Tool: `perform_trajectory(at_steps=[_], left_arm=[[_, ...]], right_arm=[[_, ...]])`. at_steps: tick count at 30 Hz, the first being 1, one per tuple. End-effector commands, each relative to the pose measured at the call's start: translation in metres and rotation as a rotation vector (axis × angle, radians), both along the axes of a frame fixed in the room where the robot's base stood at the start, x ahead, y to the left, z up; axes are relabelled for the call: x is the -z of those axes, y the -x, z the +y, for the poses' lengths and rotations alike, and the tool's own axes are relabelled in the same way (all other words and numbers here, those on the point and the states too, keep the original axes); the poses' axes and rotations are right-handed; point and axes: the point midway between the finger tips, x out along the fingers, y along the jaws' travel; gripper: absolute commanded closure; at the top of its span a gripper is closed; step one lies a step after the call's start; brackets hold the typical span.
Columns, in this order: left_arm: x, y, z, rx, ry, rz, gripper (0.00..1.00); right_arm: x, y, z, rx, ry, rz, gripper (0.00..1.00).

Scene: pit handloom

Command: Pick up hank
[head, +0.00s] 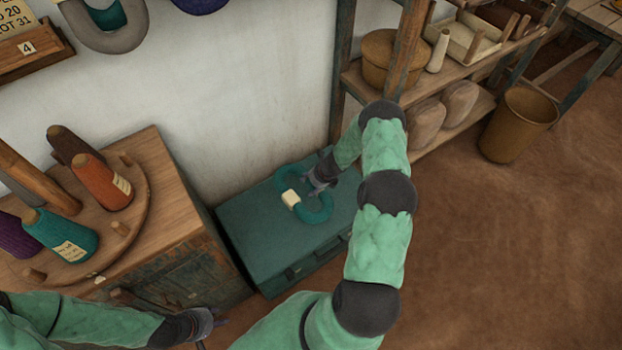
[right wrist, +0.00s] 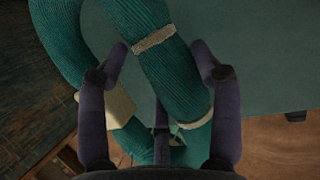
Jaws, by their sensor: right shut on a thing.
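The teal hank (head: 317,214) is a looped bundle of yarn at the green chest's top, with a cream label (head: 290,198) on its left side. My right gripper (head: 318,183) is at the far right part of its loop. In the right wrist view the fingers stand on both sides of one ribbed strand of the hank (right wrist: 172,78), which has pale ties, and are shut on it. I cannot tell whether the hank touches the lid. My left gripper (head: 210,320) is low in the head view, away from the hank; its finger opening is unclear.
The green chest (head: 255,245) stands against the wall. A wooden cabinet (head: 165,180) at left carries several yarn cones. A shelf rack (head: 365,85) with a basket stands behind my right arm. A bin (head: 518,125) stands on the open brown floor at right.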

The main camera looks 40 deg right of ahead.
Motion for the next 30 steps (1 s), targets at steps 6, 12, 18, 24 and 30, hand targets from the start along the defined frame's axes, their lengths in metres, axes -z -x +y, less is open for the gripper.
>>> perform_trajectory(at_steps=[6,12,18,24,30], left_arm=[[0.005,0.000,0.000,0.000,0.000,0.000,0.60],[0.008,0.000,0.000,0.000,0.000,0.000,0.60],[0.009,0.000,0.000,0.000,0.000,0.000,0.60],[0.009,0.000,0.000,0.000,0.000,0.000,0.60],[0.009,0.000,0.000,0.000,0.000,0.000,0.60]], right_arm=[[-0.013,0.019,0.015,0.002,0.002,-0.004,0.79],[-0.021,0.034,0.027,0.001,0.002,-0.004,0.79],[-0.027,0.043,0.035,0.001,0.002,-0.004,0.79],[-0.029,0.048,0.039,0.000,0.002,-0.003,0.79],[-0.029,0.049,0.039,0.000,0.001,-0.003,0.79]])
